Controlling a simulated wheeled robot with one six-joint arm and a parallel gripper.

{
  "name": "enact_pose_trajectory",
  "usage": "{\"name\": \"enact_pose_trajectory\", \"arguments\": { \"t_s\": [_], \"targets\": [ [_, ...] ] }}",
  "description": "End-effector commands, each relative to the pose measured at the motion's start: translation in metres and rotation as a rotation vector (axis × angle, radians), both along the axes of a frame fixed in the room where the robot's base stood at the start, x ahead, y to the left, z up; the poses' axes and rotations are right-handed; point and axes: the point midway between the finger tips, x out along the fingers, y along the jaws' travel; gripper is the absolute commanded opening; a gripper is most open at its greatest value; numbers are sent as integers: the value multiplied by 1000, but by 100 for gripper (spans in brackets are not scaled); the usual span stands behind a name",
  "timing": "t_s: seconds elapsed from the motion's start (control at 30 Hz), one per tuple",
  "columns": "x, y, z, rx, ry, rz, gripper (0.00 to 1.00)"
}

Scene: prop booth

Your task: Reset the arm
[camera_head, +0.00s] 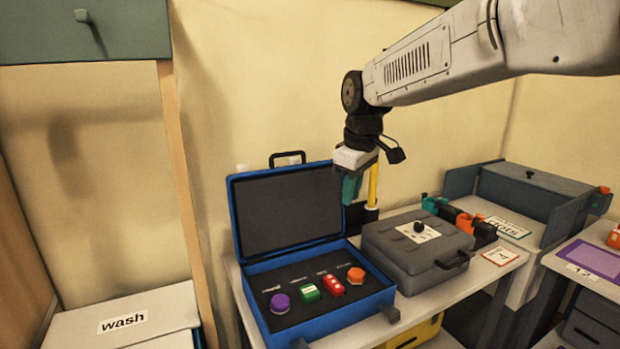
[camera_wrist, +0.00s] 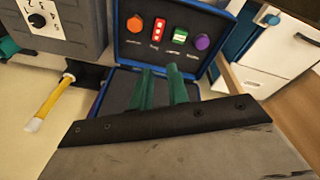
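My white and grey arm reaches in from the upper right of the head view. My gripper (camera_head: 351,189) has green fingers that point down. It hangs above the table, near the right edge of the open blue case (camera_head: 242,215). In the wrist view my gripper (camera_wrist: 162,72) shows its two fingers apart with nothing between them, over the case's dark lid lining. The fingers touch nothing that I can see.
The case (camera_wrist: 118,35) holds a purple knob (camera_head: 280,303), a green block (camera_head: 310,293), a red block (camera_head: 333,285) and an orange knob (camera_head: 356,275). A grey box (camera_head: 400,262) and a yellow post (camera_head: 373,186) stand close by. A box labelled wash (camera_head: 75,335) is lower left.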

Motion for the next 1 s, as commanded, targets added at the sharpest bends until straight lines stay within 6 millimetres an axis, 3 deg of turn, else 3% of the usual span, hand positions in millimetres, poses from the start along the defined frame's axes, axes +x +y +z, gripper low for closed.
{"name": "enact_pose_trajectory", "arguments": {
  "t_s": [0.03,0.1,0.3,0.5,0.6,0.77,1.0],
  "targets": [
    [-30,-20,1,3,26,-93,17],
    [-69,-45,-2,3,65,-226,17],
    [-181,-105,-19,-2,142,-557,17],
    [-282,-147,-45,-3,173,-801,17],
    [-322,-160,-59,2,166,-866,17],
    [-355,-171,-67,26,126,-908,17],
    [-360,-178,-57,56,72,-938,17]
  ]
}}
